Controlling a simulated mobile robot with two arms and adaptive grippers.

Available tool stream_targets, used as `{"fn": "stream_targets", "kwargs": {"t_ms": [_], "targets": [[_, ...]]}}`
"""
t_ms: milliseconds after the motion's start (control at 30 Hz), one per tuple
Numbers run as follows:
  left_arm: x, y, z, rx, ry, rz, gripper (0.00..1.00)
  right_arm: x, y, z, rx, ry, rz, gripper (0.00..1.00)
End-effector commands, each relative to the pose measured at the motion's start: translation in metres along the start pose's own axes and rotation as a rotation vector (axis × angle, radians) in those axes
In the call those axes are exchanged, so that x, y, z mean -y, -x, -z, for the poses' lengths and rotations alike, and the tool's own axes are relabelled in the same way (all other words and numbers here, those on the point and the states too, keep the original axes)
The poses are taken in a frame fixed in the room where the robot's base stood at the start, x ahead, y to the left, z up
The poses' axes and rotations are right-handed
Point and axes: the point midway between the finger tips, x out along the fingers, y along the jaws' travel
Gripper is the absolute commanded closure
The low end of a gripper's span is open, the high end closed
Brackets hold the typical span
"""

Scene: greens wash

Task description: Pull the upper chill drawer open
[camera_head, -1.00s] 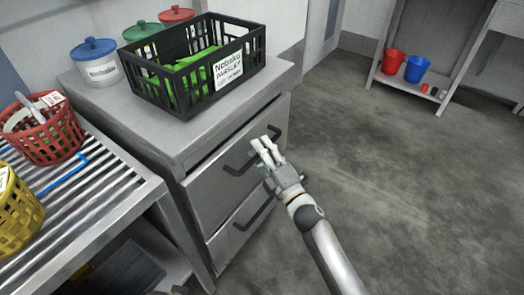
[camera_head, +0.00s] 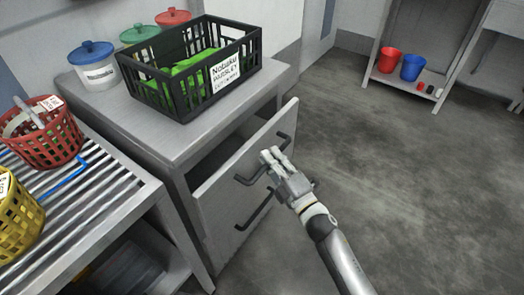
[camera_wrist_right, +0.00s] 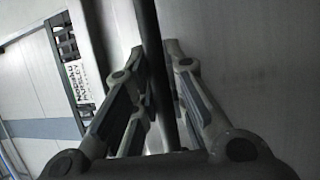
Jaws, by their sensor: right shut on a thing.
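The upper chill drawer (camera_head: 222,191) is the grey front with a dark bar handle (camera_head: 247,180), in the cabinet under the black crate. It stands partly open, with a dark gap behind its front. My right gripper (camera_head: 270,157) is shut on the upper drawer's handle, near the middle of the bar. In the right wrist view the dark bar (camera_wrist_right: 155,60) runs between my two fingers. My left gripper is not in view.
A lower handle (camera_head: 256,211) is below. On the cabinet top (camera_head: 192,140) stand a black crate (camera_head: 166,103) of greens and lidded tubs (camera_head: 97,66). A slatted rack (camera_head: 112,205) with red and yellow baskets is at left. Floor at right is clear.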

Motion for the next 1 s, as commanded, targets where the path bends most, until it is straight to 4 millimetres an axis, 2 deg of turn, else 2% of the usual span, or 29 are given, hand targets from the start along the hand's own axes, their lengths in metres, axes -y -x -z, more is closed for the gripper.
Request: {"fn": "stream_targets", "kwargs": {"t_ms": [200, 367, 500, 600, 800, 1000], "targets": [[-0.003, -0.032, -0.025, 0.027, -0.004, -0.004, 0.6, -0.01, 0.048, -0.019, 0.001, 0.001, 0.007, 1.0], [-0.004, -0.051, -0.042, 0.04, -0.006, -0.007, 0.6, -0.017, 0.086, -0.035, 0.001, 0.002, 0.008, 1.0], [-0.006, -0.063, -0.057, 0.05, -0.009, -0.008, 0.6, -0.025, 0.124, -0.05, 0.001, 0.002, 0.01, 1.0], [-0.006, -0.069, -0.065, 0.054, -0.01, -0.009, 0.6, -0.03, 0.152, -0.062, 0.001, 0.001, 0.009, 1.0], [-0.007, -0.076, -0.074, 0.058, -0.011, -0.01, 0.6, -0.039, 0.196, -0.08, 0.001, 0.0, 0.006, 1.0], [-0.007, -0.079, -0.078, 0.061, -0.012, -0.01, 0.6, -0.045, 0.221, -0.09, 0.0, -0.001, 0.005, 1.0]]}}
